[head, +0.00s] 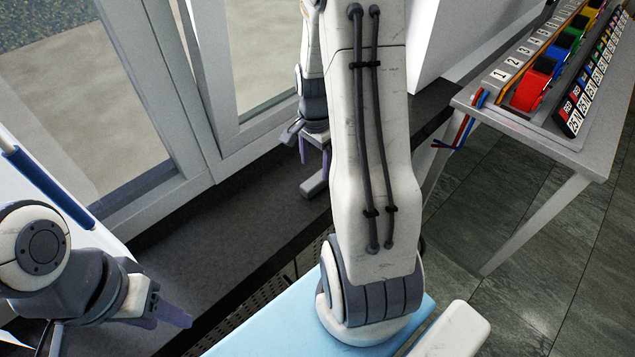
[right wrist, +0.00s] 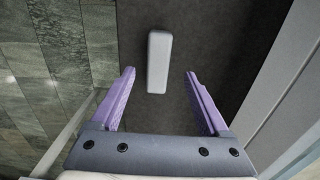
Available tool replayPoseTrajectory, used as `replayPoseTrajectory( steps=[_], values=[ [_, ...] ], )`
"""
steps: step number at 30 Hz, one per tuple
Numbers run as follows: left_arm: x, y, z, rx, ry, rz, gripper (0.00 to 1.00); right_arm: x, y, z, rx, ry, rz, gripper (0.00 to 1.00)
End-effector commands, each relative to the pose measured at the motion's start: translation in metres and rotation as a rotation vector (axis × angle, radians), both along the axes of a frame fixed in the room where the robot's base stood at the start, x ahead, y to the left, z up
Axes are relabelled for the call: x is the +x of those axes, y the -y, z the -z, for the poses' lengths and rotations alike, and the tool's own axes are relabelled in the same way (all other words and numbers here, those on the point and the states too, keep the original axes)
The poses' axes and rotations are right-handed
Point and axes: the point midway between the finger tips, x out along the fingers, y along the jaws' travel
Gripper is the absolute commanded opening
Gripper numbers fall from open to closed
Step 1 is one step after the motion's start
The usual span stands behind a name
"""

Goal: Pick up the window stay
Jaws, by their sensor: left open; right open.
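The window stay appears to be the pale grey, rounded bar (right wrist: 159,60) lying on the dark sill in the right wrist view. In the head view its end shows as a small grey block (head: 316,184) just below my right gripper (head: 314,156). My right gripper also shows in the right wrist view (right wrist: 160,72), open, with its purple fingers either side of the bar's near end. The bar looks clear of both fingers; the height gap is hard to tell. My left gripper (head: 170,312) is open and empty at the lower left, far from the bar.
The dark sill (head: 225,240) runs below the white window frame (head: 205,110). A grey table (head: 585,150) at the right bears a rack of coloured bins (head: 535,85). A light blue surface (head: 270,325) is at the bottom. The sill around the bar looks clear.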

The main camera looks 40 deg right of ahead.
Motion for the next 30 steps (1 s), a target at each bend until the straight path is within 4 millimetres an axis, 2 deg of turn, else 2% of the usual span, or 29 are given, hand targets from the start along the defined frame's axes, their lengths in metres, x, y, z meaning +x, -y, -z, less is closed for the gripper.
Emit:
replayPoseTrajectory(
  steps=[5, 14, 23, 29, 30],
  values=[
    [0.000, 0.000, 0.000, 0.000, 0.000, 0.000, 0.50, -0.001, -0.001, 0.014, 0.001, -0.001, -0.002, 0.79],
    [0.000, 0.000, 0.001, 0.000, 0.000, 0.000, 0.50, -0.004, -0.003, 0.055, 0.001, -0.001, -0.003, 0.79],
    [0.000, 0.000, 0.001, 0.000, 0.000, 0.000, 0.50, -0.003, -0.003, 0.060, 0.000, 0.001, -0.003, 0.79],
    [0.000, 0.000, 0.001, 0.000, 0.000, 0.000, 0.50, -0.003, -0.003, 0.059, 0.000, 0.001, -0.003, 0.06],
    [0.000, 0.000, 0.001, 0.000, 0.000, 0.000, 0.50, -0.003, -0.003, 0.059, 0.000, 0.001, -0.003, 0.00]
  ],
)
